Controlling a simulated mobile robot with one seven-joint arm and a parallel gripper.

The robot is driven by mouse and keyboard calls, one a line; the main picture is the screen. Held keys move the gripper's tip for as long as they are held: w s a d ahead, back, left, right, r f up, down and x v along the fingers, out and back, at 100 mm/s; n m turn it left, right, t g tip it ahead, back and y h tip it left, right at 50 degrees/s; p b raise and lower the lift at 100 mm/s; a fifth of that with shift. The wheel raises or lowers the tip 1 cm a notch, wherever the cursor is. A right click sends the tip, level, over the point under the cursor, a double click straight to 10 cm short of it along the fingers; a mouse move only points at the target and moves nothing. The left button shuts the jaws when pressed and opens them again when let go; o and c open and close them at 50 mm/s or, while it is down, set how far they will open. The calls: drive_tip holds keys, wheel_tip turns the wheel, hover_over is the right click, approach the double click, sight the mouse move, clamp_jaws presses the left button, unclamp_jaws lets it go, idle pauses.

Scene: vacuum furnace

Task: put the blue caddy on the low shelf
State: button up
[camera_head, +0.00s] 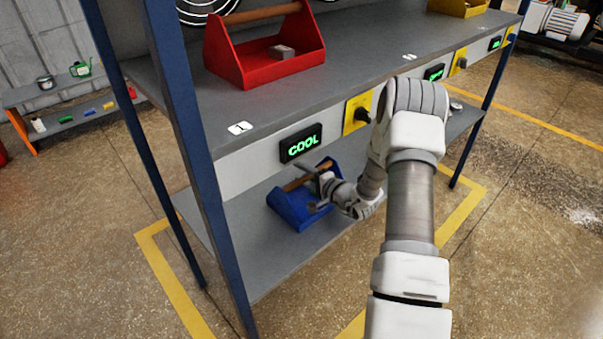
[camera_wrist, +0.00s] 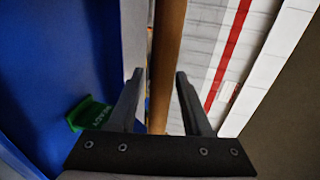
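The blue caddy (camera_head: 296,210) is on the low shelf (camera_head: 255,255) in the head view, below the "COOL" display. It looks upright, and no gap shows under it. Its brown wooden handle (camera_head: 303,179) runs along its top. My gripper (camera_head: 324,189) is at the handle, and the head view is too small to show its fingers clearly. In the wrist view, the fingers (camera_wrist: 160,85) stand apart. The handle (camera_wrist: 166,40) passes between them with narrow gaps on both sides. The caddy's blue wall (camera_wrist: 50,60) fills the left, with a green lettered piece (camera_wrist: 90,113) in front of it.
The upper shelf (camera_head: 350,85) lies above and holds a red caddy (camera_head: 265,55) and a yellow caddy (camera_head: 457,7). Its front panel carries displays and yellow switches (camera_head: 357,112). A blue post (camera_head: 195,150) stands left of the blue caddy. The low shelf is clear left of it.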

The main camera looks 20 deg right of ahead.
drive_tip(key=shift+r, duration=0.1)
drive_tip(key=shift+s+d+r, duration=0.1)
drive_tip(key=shift+s+r, duration=0.05)
drive_tip(key=shift+s, duration=0.1)
drive_tip(key=p+v, duration=0.3)
drive_tip(key=v, duration=0.8)
drive_tip(key=shift+s+p, duration=0.2)
drive_tip(key=shift+p, duration=0.1)
drive_tip(key=shift+d, duration=0.15)
